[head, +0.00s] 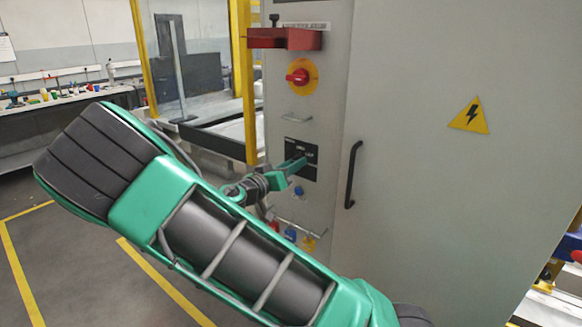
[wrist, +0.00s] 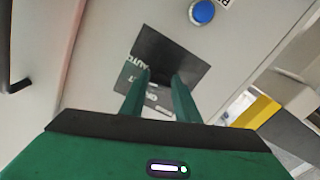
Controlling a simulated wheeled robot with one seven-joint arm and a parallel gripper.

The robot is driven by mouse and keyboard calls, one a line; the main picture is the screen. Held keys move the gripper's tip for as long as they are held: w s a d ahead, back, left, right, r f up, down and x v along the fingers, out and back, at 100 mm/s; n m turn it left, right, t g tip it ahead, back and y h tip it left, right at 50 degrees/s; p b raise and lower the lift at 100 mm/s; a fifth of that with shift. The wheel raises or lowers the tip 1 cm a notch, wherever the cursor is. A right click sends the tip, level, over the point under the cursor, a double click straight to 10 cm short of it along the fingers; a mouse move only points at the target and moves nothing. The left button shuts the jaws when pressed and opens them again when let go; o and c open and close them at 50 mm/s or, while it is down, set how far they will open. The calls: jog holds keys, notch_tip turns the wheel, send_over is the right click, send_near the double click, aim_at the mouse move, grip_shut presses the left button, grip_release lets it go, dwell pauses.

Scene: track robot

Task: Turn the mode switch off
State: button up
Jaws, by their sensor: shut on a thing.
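The mode switch has a dark square plate (head: 310,172) with light lettering on the front of the grey cabinet. My gripper (head: 300,163) reaches it from the left, its green fingers at the plate. In the wrist view the plate (wrist: 178,48) is seen at a tilt, with lettering that reads like AUTO on its left side. Both fingertips of my gripper (wrist: 164,76) are against the plate area, shut on the switch's handle. The handle is mostly hidden between the fingers, so its exact setting cannot be read.
A red rotary knob on a yellow disc (head: 299,76) and a red block (head: 285,39) sit above the switch. A blue button (wrist: 202,12) is close by. A black door handle (head: 353,175) stands out to the right. Coloured plugs (head: 290,235) are below.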

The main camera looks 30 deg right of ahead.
jog(key=shift+w+a+n, duration=0.1)
jog(key=shift+n, duration=3.75)
jog(key=shift+a+n, duration=0.1)
jog(key=shift+n, duration=3.75)
jog(key=o, duration=1)
jog(key=shift+d, duration=0.1)
jog(key=shift+c, duration=0.2)
jog(key=v, duration=1)
jog(key=shift+a, duration=0.4)
